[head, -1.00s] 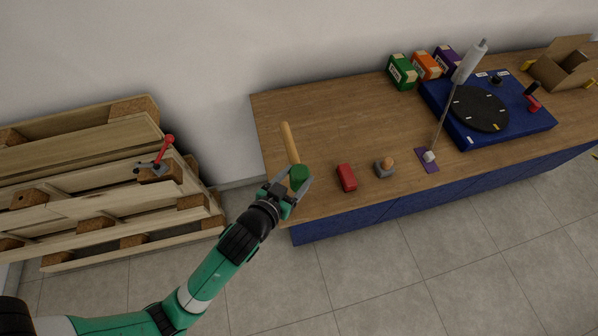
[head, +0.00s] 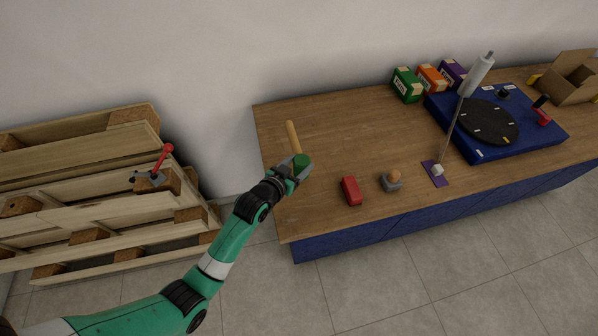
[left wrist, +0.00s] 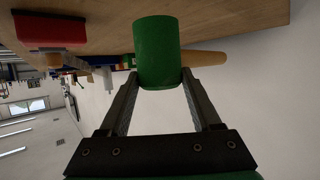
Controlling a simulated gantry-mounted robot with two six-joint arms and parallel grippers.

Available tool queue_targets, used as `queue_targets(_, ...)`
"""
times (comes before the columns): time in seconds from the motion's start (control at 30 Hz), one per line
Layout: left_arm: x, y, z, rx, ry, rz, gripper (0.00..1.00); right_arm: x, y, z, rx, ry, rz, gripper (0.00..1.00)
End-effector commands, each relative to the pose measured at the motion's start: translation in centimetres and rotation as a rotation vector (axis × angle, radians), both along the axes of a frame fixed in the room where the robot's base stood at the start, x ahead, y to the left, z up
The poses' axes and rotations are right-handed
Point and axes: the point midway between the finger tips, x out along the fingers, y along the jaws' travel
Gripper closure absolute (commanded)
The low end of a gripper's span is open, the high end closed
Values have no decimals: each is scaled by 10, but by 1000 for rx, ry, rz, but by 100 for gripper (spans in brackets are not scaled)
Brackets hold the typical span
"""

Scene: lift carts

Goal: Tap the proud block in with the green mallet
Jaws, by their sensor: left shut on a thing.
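The green mallet's head (head: 302,161) is between the fingers of my left gripper (head: 291,170), over the left end of the wooden bench. Its tan handle (head: 292,137) points up and away toward the wall in the head view. In the left wrist view the green head (left wrist: 157,48) sits at the fingertips, and the handle (left wrist: 205,58) sticks out to the right behind it. Chipboard blocks show in the pallet (head: 100,150) at far left; one block (head: 172,180) beside a red-handled tool (head: 160,165) seems to stick out, but I cannot tell surely. My right gripper is out of view.

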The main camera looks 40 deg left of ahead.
Motion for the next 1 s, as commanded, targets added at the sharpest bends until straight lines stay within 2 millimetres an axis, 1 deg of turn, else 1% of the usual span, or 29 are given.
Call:
queue_targets(0.1,2,1,0,2,-5,0,100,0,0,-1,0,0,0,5)
queue_targets(0.17,4,3,-4,1,-4,0,100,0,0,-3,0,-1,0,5)
queue_targets(0.27,11,11,-20,1,-3,2,100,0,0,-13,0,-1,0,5)
queue_targets(0.33,9,9,-32,0,0,0,100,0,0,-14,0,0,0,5)
queue_targets(0.4,9,9,-39,0,-2,0,100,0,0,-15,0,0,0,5)
queue_targets(0.63,9,9,-38,1,-5,0,100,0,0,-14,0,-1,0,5)
queue_targets(0.77,9,8,-43,1,-4,0,100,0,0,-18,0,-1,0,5)
queue_targets(0.8,9,8,-44,0,-1,0,34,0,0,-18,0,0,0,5)
queue_targets(0.87,9,8,-43,0,-1,0,23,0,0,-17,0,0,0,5)
queue_targets(0.9,9,8,-43,0,-1,0,16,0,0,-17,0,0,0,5)
queue_targets(0.97,9,8,-43,0,-1,0,5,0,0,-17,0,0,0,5)
queue_targets(1.0,9,8,-43,0,-1,0,5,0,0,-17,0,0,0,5)
